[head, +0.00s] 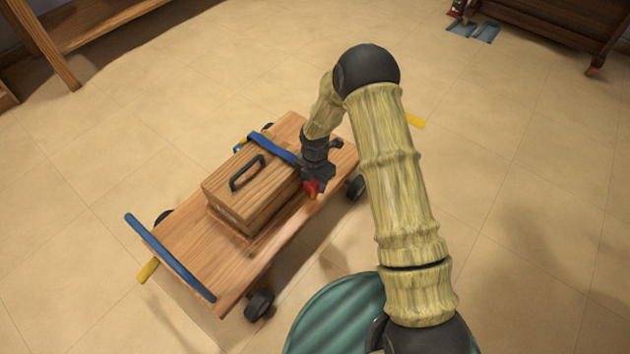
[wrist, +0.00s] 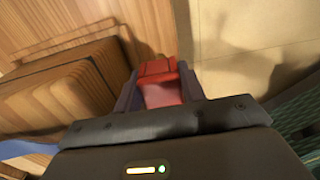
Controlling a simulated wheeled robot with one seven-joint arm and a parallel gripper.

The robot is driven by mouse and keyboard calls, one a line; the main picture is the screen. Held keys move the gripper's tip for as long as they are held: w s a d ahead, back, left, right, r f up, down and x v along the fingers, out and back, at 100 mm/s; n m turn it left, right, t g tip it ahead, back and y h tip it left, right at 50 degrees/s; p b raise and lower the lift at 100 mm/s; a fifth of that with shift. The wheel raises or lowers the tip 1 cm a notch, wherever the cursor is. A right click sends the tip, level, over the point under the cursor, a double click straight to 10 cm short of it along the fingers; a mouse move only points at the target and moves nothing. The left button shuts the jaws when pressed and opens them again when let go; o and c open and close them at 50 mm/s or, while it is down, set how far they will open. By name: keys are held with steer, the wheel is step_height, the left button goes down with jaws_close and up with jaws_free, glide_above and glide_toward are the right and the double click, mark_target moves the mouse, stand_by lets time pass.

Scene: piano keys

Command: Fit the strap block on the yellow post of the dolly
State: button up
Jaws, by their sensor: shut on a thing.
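My gripper (head: 313,188) is shut on a red block, which I take to be the strap block (head: 311,188). In the wrist view the red block (wrist: 160,82) sits between the two dark fingers, above the near edge of the dolly (head: 190,245). Yellow bits show at the dolly's lower left end (head: 148,270) and beyond my arm at right (head: 414,120). I cannot tell which is the yellow post; no post shows clearly at the gripper.
The wooden box (head: 245,190) with a black handle (head: 247,172) sits on the deck close left of my gripper. A blue bar (head: 168,257) spans the dolly's lower left end. Black wheels (head: 259,304) stick out. The tiled floor around is mostly clear.

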steer(key=shift+r+p, duration=1.35)
steer(key=shift+r, duration=0.15)
steer(key=shift+f, duration=0.15)
steer(key=shift+f+b, duration=0.3)
steer(key=shift+f, duration=1.2)
steer(key=shift+p, duration=0.75)
steer(key=shift+f+b, duration=0.3)
steer(key=shift+f, duration=0.35)
steer(key=shift+r, duration=0.1)
